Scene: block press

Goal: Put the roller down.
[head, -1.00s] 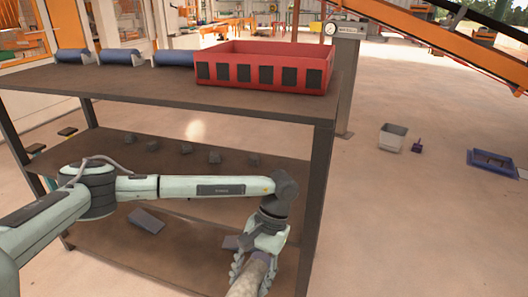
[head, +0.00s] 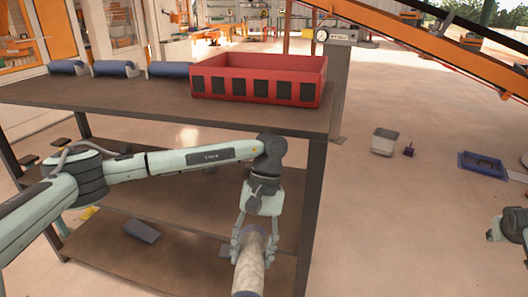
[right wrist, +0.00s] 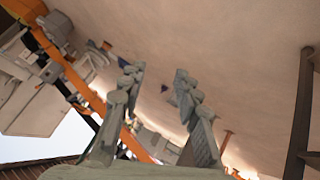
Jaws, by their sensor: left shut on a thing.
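My left gripper (head: 254,238) is shut on a roller (head: 250,265), a pale, mottled cylinder with a dark bluish end. It holds the roller in front of the shelf unit's right part, pointing down toward the picture's bottom edge. I cannot tell whether the roller touches a shelf. My right gripper (right wrist: 157,76) is open in the right wrist view, with nothing between its fingers. Part of my right arm shows at the head view's right edge.
The shelf unit's top board (head: 130,97) carries several blue rollers (head: 115,69) and a red crate (head: 255,90). A dark grey piece (head: 142,231) lies on a lower shelf. A pale bin (head: 383,142) and a blue tray (head: 482,165) stand on the open floor at right.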

